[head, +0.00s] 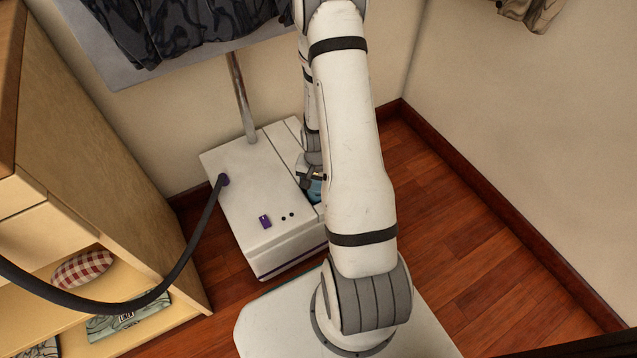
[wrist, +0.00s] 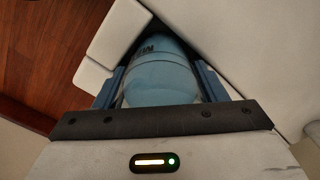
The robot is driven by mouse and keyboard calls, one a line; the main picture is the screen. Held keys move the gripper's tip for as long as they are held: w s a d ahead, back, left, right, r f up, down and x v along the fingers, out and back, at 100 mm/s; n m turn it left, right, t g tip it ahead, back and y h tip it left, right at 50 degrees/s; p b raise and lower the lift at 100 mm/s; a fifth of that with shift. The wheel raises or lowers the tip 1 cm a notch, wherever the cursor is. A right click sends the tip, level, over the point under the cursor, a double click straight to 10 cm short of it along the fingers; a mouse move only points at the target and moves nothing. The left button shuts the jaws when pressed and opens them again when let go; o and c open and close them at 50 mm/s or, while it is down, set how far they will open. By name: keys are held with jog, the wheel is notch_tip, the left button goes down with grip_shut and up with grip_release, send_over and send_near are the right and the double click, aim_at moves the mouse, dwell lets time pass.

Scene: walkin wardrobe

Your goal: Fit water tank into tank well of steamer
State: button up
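The steamer (head: 250,195) is a white box on the floor with a slot-like tank well (head: 319,209) along its right side. The light-blue water tank (head: 315,190) shows as a small patch at this well, mostly hidden by my arm. My gripper (head: 312,175) is over it. In the wrist view the rounded blue tank (wrist: 160,80) lies between my two fingers, which are close against its sides. White steamer panels (wrist: 245,45) flank it. How deep the tank sits in the well is hidden.
A metal pole (head: 241,97) rises from the steamer's back. A dark hose (head: 180,265) loops left past a wooden shelf unit (head: 100,150). Dark clothes (head: 180,25) hang above. Walls are close behind; wooden floor (head: 440,230) at right is clear.

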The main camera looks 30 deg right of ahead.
jog(key=shift+o, duration=0.6)
jog(key=s+a+r+n+p, duration=0.2)
jog(key=a+r+p, duration=0.15)
jog(key=r, duration=1.05)
jog(key=s+a+r+n+p, duration=0.1)
jog(key=a+r+n+p, duration=0.2)
jog(key=r, duration=1.2)
jog(key=s+a+r+n+t, duration=0.1)
jog(key=s+a+r+n, duration=0.2)
jog(key=s+a+r, duration=0.2)
jog(key=s+r+b, duration=0.1)
jog(key=s+r, duration=0.2)
jog(key=shift+s+a+r+n, duration=0.15)
jog(key=shift+s+r+n, duration=0.15)
jog(key=shift+s+r, duration=0.1)
notch_tip(320, 180, up, 32)
jog(key=t+p, duration=0.1)
jog(key=p, duration=2.8)
jog(key=shift+f+t, duration=0.15)
jog(key=shift+t, duration=0.15)
jog(key=shift+s, duration=0.1)
